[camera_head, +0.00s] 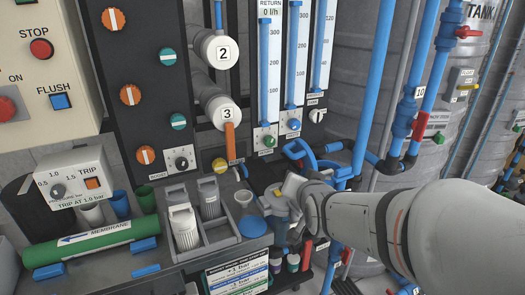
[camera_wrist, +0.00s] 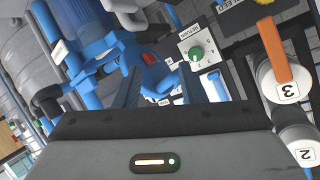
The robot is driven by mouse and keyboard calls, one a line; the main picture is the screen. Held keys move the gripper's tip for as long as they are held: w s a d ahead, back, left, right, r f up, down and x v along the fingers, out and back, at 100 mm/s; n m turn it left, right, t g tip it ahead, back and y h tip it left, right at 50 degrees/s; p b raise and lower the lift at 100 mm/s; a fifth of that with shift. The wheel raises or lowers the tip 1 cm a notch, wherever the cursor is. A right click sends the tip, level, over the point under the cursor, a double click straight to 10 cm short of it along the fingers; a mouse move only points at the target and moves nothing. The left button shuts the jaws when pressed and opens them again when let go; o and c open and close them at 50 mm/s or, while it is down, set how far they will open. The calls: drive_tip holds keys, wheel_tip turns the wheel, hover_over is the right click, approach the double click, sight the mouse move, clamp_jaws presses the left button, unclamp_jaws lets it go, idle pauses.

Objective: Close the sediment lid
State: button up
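I cannot tell for sure which part is the sediment lid. A blue round piece (camera_head: 253,226) lies on the bench beside the grey rack, left of my gripper. A blue looped part (camera_head: 300,152) stands just behind my gripper (camera_head: 283,197), which hangs over the right end of the bench. In the wrist view, two dark fingers stand apart at my gripper (camera_wrist: 172,88). A blue rounded part (camera_wrist: 155,78) shows between or beyond them; contact is not clear. The fingertips are partly hidden by my arm in the head view.
A grey rack (camera_head: 213,238) holds white cartridges (camera_head: 184,228). A green membrane tube (camera_head: 75,243) lies at left. Blue pipes (camera_head: 375,90) rise close to my arm at right. The orange-handled valve 3 (camera_wrist: 283,75) is at right in the wrist view.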

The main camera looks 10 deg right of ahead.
sight(290, 155)
drive_tip(key=w+m+t+b, duration=0.1)
drive_tip(key=w+t+b, duration=0.1)
drive_tip(key=w, duration=0.1)
drive_tip(key=w+m+t+b, duration=0.1)
drive_tip(key=w+t+b, duration=0.2)
drive_tip(key=w, duration=0.1)
drive_tip(key=w+m+t+b, duration=0.1)
drive_tip(key=w+t+b, duration=0.1)
drive_tip(key=w+b, duration=0.1)
drive_tip(key=shift+w+a+r+m+t+y, duration=0.2)
drive_tip(key=shift+w+r+m+t+y, duration=0.1)
drive_tip(key=shift+t, duration=0.1)
drive_tip(key=shift+s, duration=0.1)
drive_tip(key=shift+c, duration=0.5)
clamp_jaws()
